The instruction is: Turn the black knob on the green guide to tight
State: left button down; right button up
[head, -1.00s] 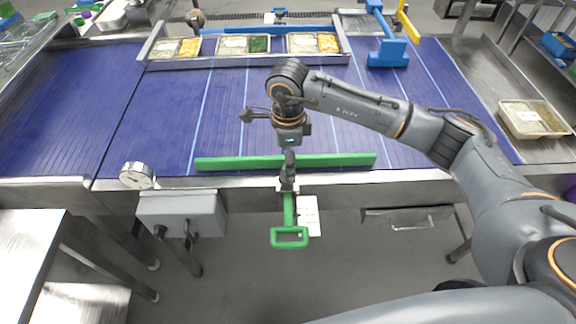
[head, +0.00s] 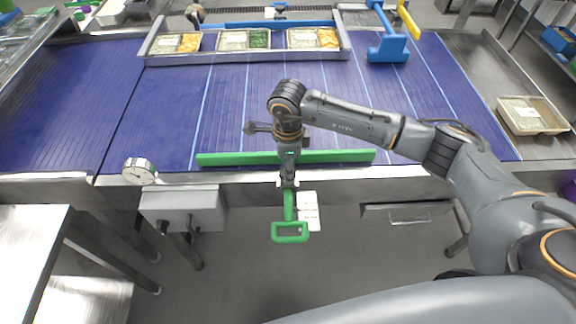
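The green guide has a long green bar (head: 230,160) lying across the front of the blue conveyor, and a green handle (head: 290,232) hanging past the conveyor's front edge. My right gripper (head: 288,183) points down at the clamp area between bar and handle, right at the top of the handle. The black knob cannot be made out; the gripper covers that spot. Whether the fingers are open or shut on the knob is too small to tell. My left gripper is not in view.
Food trays (head: 245,41) stand in a metal frame at the conveyor's far side. A blue guide (head: 388,48) lies at the back right. A round dial (head: 139,171) and a grey control box (head: 181,208) sit at the front left. A white card (head: 309,210) hangs beside the handle.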

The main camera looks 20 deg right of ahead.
jog(key=m+b, duration=0.2)
jog(key=m, duration=0.1)
jog(key=shift+f+b, duration=0.15)
jog(key=shift+b, duration=0.25)
jog(key=m+b, duration=0.2)
jog(key=m, duration=0.3)
jog(key=shift+b, duration=0.4)
jog(key=m+b, duration=0.2)
jog(key=m, duration=0.2)
jog(key=shift+m+b, duration=0.65)
jog(key=shift+m, duration=1.15)
jog(key=shift+r, duration=0.2)
jog(key=o, duration=1.1)
jog(key=shift+o, duration=0.2)
